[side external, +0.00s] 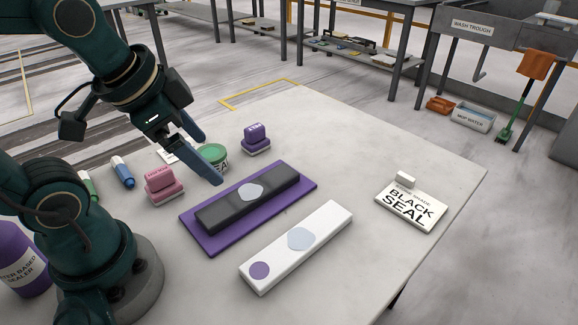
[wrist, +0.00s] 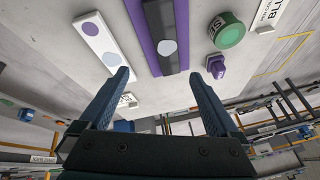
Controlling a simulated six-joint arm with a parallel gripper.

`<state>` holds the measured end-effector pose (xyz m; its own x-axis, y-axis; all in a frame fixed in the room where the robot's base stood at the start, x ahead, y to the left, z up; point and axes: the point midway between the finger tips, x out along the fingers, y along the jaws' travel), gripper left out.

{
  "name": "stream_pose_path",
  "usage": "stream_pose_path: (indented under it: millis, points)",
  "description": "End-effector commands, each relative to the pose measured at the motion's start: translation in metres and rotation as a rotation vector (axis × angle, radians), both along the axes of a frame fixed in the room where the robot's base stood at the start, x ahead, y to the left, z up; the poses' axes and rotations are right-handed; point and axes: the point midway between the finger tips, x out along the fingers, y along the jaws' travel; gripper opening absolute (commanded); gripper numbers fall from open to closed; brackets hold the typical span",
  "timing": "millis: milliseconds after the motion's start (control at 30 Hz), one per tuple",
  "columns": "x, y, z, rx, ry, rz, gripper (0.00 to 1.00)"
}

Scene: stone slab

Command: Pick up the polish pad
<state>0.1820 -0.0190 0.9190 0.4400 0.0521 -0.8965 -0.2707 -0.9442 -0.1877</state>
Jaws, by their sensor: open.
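Two small labelled pad-like blocks stand on the slab: a pink one (side external: 160,184) beside my arm and a purple one (side external: 256,139) farther back. Their lettering is too small to read, so I cannot tell which is the polish pad. The wrist view shows the purple block (wrist: 217,67) close to the right fingertip in the picture; I do not make out the pink one there. My gripper (side external: 211,162) is open and empty, above the slab near the green tin and the dark bar. Both fingers show in the wrist view (wrist: 169,73).
A dark bar (side external: 225,208) lies on a purple mat (side external: 205,245). A white bar (side external: 325,228) lies in front. A green tin (side external: 213,153) is behind the fingers. A "BLACK SEAL" block (side external: 407,214) sits at right. The slab's right-front is clear.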

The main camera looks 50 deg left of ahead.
Motion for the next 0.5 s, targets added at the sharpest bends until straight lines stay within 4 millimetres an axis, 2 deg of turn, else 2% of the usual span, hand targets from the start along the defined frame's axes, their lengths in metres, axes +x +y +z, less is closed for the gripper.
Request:
stream_pose_path:
  millis: [100, 267, 400, 500]
  points:
    - [0.011, 0.027, -0.01, 0.048, 0.081, -0.004, 0.97]
    - [0.017, 0.076, -0.032, 0.067, 0.216, 0.023, 0.97]
    - [0.006, 0.122, -0.057, 0.019, 0.332, 0.097, 0.97]
    - [-0.008, 0.145, -0.074, -0.038, 0.389, 0.176, 0.97]
